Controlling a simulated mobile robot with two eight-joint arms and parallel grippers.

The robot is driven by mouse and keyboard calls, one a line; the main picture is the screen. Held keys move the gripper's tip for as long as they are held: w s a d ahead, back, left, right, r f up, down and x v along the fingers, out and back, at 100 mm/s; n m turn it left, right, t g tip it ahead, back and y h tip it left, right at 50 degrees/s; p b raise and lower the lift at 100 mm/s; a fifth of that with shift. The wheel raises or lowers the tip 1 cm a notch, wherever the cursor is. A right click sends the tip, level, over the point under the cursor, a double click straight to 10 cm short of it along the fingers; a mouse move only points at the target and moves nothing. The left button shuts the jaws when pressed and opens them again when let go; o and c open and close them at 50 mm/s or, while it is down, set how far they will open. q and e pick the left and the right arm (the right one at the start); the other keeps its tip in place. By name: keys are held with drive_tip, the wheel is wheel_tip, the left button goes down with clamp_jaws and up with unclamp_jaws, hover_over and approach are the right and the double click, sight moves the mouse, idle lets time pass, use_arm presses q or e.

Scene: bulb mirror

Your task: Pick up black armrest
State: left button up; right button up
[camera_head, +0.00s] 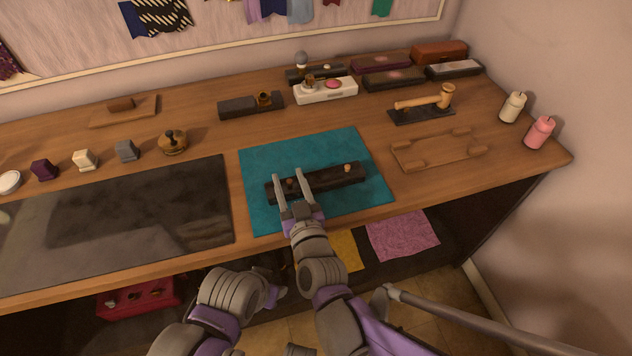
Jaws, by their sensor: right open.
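A long black armrest (335,180) lies on a teal mat (262,155) on the wooden table, slanting slightly up to the right. It has a small light peg near its right end and another small piece near its left end. My right gripper (289,176) is open, its two fingers reaching over the left part of the armrest; I cannot tell whether they touch it. My left arm is low at the front, below the table edge. The state of its gripper (278,284) is unclear.
A dark glossy mat (120,222) covers the table's left front. Several dark boxes and a white box (326,91) stand behind. A wooden tray (438,150) lies to the right, near a cream candle (512,108) and a pink candle (540,133). The wall bounds the right side.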

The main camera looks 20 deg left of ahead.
drive_tip(key=shift+w+a, duration=0.1)
drive_tip(key=shift+w, duration=0.05)
clamp_jaws()
idle(1.4)
